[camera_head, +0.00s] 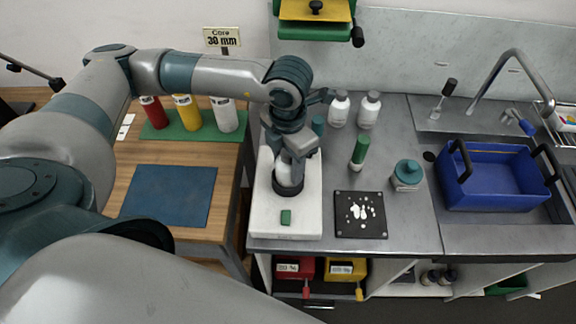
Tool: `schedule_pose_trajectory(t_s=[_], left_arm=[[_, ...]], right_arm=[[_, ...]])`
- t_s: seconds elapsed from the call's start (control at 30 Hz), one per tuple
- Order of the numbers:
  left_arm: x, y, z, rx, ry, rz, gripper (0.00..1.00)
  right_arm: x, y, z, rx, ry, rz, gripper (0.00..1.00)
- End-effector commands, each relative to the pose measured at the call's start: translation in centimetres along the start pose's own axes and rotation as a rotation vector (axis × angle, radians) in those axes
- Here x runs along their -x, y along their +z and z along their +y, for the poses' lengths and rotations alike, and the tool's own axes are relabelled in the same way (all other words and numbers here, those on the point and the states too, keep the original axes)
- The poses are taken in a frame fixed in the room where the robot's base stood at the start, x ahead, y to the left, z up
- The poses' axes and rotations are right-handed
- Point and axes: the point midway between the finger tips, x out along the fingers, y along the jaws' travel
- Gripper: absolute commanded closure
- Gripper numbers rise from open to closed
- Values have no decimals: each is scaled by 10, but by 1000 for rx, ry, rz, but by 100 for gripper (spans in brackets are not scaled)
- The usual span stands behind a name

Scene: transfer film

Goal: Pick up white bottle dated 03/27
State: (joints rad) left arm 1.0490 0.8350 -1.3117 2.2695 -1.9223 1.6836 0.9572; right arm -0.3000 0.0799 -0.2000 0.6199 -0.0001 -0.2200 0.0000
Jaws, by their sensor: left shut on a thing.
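My left gripper (290,158) reaches down over a white bench device with a green button (286,217). It is shut on a white rounded object (289,178), likely a white bottle, largely hidden by the fingers. A dark ring shows around the object's lower part; I cannot tell whether it rests on the device. Two other white bottles stand upright at the back of the grey counter, one on the left (339,110) and one on the right (368,112). No date is legible on any of them. My right gripper is not in view.
A green-capped tube (359,152), a teal-lidded jar (407,176) and a black plate with white pieces (361,226) stand right of the device. A blue crate (492,196) sits by the sink. Red, yellow and white cylinders stand on the wooden table (185,233) at left.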

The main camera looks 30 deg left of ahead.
Motion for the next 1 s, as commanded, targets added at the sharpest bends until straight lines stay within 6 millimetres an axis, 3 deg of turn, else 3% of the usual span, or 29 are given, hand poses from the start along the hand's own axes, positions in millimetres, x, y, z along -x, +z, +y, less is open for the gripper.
schedule_pose_trajectory(t_s=[0.27,0.7,1.0], left_arm=[[32,2,-2,-4,0,-8,88],[76,46,-65,-5,0,-6,88],[99,64,-91,-2,-1,-4,88]], right_arm=[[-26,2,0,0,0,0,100],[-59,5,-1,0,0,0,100],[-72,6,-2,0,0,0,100]])
